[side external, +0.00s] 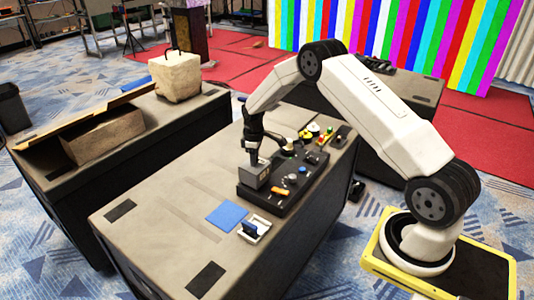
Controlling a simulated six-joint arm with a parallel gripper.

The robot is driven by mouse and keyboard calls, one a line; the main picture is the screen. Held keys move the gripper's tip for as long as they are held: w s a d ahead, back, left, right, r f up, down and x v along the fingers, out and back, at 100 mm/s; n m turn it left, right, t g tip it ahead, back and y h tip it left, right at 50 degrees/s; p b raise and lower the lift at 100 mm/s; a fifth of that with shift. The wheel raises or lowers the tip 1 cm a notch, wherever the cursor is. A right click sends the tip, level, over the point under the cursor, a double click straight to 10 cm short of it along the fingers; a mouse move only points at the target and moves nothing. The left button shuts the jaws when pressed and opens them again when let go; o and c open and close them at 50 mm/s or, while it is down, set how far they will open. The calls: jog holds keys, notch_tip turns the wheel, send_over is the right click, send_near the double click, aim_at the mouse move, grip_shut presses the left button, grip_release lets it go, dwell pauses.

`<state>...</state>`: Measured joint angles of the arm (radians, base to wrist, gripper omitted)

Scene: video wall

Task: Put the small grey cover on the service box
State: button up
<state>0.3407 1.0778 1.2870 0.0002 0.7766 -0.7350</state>
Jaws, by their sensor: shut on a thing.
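My gripper (254,158) points down over the left end of a black panel (262,199) on the near table. It is shut on the small grey cover (262,165), which is small in this view and partly hidden by the fingers. The cover is at the top of the grey service box (253,179), which stands on the panel's left end. I cannot tell whether the cover is seated flat or still slightly above the box.
The panel carries several coloured knobs, an orange piece (281,191) and a blue button.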

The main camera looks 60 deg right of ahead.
jog(key=shift+f, duration=0.8)
dwell(2.1)
jog(key=o, duration=1.2)
jog(key=shift+o, duration=0.2)
jog(key=shift+r, duration=0.1)
jog(key=shift+r, duration=3.9)
